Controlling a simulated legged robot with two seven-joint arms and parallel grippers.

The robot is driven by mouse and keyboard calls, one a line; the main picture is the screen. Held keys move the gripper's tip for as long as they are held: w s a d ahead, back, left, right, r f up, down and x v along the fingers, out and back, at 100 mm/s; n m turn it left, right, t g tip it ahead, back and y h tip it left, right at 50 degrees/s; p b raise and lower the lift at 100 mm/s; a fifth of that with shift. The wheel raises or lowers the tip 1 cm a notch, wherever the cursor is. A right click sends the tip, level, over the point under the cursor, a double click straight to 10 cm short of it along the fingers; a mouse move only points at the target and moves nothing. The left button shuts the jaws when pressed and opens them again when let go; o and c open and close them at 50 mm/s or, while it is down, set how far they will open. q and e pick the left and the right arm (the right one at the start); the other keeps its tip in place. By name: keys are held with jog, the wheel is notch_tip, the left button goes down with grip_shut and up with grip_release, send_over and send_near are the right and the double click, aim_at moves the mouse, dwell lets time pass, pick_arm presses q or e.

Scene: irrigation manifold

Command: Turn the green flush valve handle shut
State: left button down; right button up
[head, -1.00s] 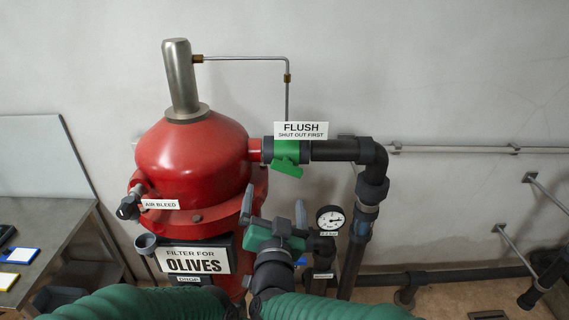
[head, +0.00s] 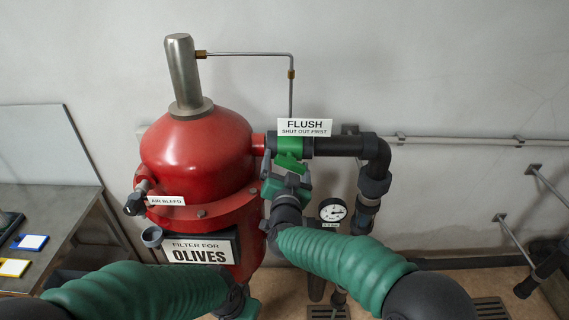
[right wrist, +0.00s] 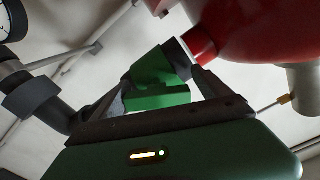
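The green flush valve (head: 291,146) sits in the pipe right of the red filter tank (head: 195,155), under the FLUSH sign (head: 304,127). Its green handle (head: 289,162) is partly hidden by my right gripper (head: 283,165), which has come up to it from below. In the right wrist view the handle (right wrist: 158,98) lies between the two fingers of my right gripper (right wrist: 162,95). The fingers stand apart, with a clear gap on the right side of the handle. My left gripper (head: 246,307) shows only in part at the bottom edge; its fingers cannot be made out.
A pressure gauge (head: 333,210) and the black downpipe (head: 368,200) stand right of my right gripper. The AIR BLEED valve (head: 135,204) is on the tank's left. A bench (head: 70,215) with blue and yellow trays stands at the left.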

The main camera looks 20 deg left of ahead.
jog(key=shift+s+d+r, duration=0.15)
jog(key=shift+d+r, duration=0.1)
jog(key=shift+d, duration=0.4)
jog(key=c, duration=0.5)
jog(key=shift+d, duration=0.15)
jog(key=shift+c, duration=2.2)
jog(key=shift+s+a, duration=0.2)
jog(key=shift+a, duration=0.05)
pick_arm(q)
jog(key=shift+s+d+r, duration=0.15)
jog(key=shift+s+d, duration=0.05)
jog(key=shift+d, duration=0.35)
